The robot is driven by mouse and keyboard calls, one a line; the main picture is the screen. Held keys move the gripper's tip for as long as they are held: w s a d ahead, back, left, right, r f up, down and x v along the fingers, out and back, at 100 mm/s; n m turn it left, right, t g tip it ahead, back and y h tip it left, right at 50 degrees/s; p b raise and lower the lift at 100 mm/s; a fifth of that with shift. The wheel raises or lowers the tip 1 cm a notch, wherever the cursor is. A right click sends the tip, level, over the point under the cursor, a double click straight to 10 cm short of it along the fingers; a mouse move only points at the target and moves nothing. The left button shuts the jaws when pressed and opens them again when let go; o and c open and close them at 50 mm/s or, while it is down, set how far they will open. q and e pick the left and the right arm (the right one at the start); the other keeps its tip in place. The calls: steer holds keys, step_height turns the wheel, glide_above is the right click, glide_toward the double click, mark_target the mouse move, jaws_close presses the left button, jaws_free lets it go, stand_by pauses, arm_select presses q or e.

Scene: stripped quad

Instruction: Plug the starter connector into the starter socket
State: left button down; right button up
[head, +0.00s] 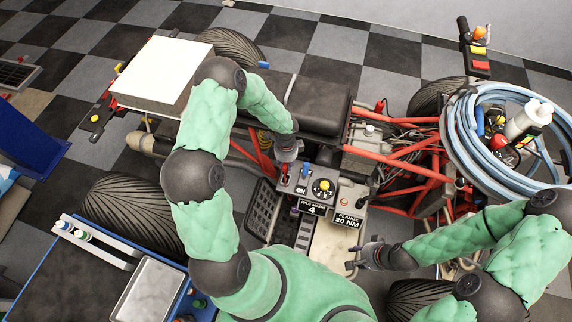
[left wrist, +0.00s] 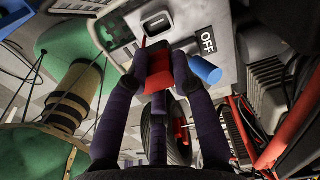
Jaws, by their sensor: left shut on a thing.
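My left gripper (left wrist: 159,70) is shut on a red block, the starter connector (left wrist: 158,62), in the left wrist view. The connector's front end points at a pale panel. A light-framed dark recess (left wrist: 157,23), which looks like the starter socket, lies just beyond it; I cannot tell whether they touch. In the head view my left gripper (head: 285,156) is at the left edge of the grey control box (head: 300,190), and the connector is mostly hidden there. My right gripper (head: 364,256) is open and empty, low and right of the box.
A blue cylinder (left wrist: 205,70) sticks out beside the connector, near an "OFF" label (left wrist: 207,40). Red frame tubes (head: 405,170) and a black seat (head: 320,105) surround the box. A coiled blue hose (head: 465,125) is at the right.

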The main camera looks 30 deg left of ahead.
mark_target(286, 170)
stand_by(0.4)
arm_select(q)
steer(key=shift+f+b, duration=2.4)
steer(key=shift+f, duration=0.5)
steer(key=shift+f+b, duration=1.35)
steer(key=shift+f, duration=0.2)
steer(key=c, duration=1)
jaws_free()
steer(key=shift+o, duration=0.2)
steer(key=shift+r, duration=0.15)
step_height(286, 170, up, 12)
steer(key=shift+f, duration=0.1)
